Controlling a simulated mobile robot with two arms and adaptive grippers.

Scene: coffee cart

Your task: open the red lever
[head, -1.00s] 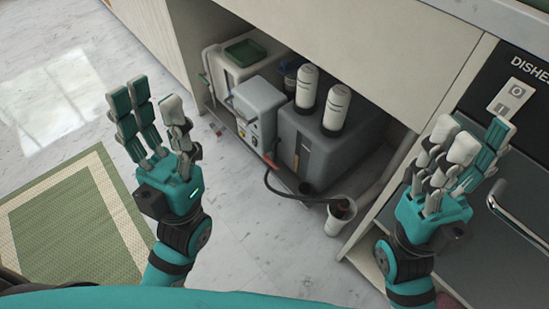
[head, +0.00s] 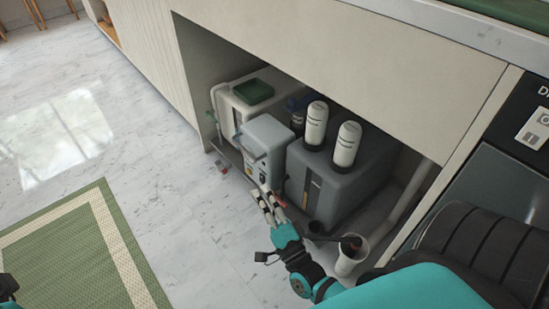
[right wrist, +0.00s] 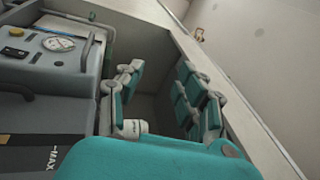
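A small red piece (head: 222,168), which may be the red lever, shows low in front of the white unit (head: 235,112) under the counter. It is too small to tell its shape or position. My right gripper (head: 268,203) is low, in front of the grey box with controls (head: 265,140), and apart from the red piece. In the right wrist view its fingers (right wrist: 165,100) are spread open, with nothing visible between them. No red lever can be made out there. Only a dark bit of my left arm (head: 6,287) shows at the left edge; its fingers are out of view.
A large grey tank (head: 330,185) with two white bottles on top stands right of the control box. A white cup (head: 350,257) stands beside my right forearm. The cabinet panel (head: 350,65) overhangs the recess.

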